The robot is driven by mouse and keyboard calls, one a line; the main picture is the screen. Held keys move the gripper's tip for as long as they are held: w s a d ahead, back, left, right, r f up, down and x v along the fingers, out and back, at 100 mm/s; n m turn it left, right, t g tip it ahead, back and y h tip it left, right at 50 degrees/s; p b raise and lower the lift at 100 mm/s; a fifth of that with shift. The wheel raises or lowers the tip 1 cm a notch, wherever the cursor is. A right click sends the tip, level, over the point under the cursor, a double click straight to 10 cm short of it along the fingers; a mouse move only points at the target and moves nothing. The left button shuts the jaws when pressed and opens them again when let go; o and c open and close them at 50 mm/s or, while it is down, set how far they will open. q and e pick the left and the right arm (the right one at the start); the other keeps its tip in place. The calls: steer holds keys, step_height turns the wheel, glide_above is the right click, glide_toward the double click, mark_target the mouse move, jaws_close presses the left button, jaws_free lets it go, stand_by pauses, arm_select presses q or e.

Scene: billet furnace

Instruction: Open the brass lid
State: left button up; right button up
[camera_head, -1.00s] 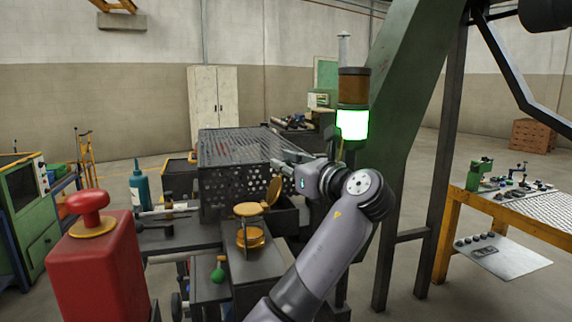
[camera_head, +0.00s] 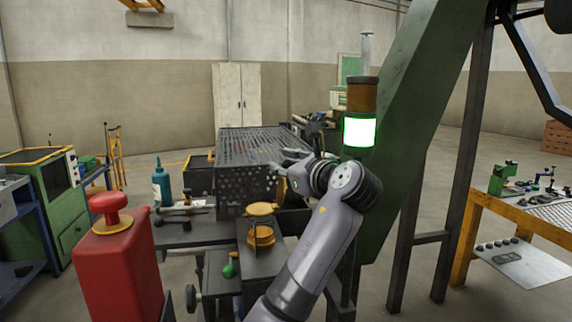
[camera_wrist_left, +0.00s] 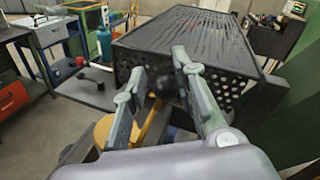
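A brass fixture stands on the dark bench, with a flat round top (camera_head: 262,209) above a brass ring (camera_head: 261,238). An upright brass plate (camera_head: 281,189), which looks like the lid, stands at its back right, partly hidden by my left arm. My left gripper (camera_head: 284,159) is above and behind it, by the perforated box. In the left wrist view, my left gripper (camera_wrist_left: 160,98) has its fingers apart. A dark ball (camera_wrist_left: 163,84) shows between them; contact cannot be told. Brass (camera_wrist_left: 103,130) shows below the left finger. My right gripper is not in view.
The perforated dark box (camera_head: 236,193) stands close behind the gripper. A red canister (camera_head: 118,262) is at the front left, with a teal bottle (camera_head: 161,184) beyond it. A green beam (camera_head: 418,120) and a lit green lamp (camera_head: 359,131) are close right of my arm.

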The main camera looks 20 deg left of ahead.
arm_select(q)
steer(key=shift+o, duration=1.2)
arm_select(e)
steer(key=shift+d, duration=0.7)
arm_select(q)
steer(key=shift+s+d, duration=0.25)
steer(key=shift+d, duration=0.2)
steer(key=f+v, duration=0.1)
steer(key=v, duration=1)
steer(key=shift+r, duration=0.45)
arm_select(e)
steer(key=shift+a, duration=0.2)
arm_select(q)
steer(key=shift+s, duration=0.1)
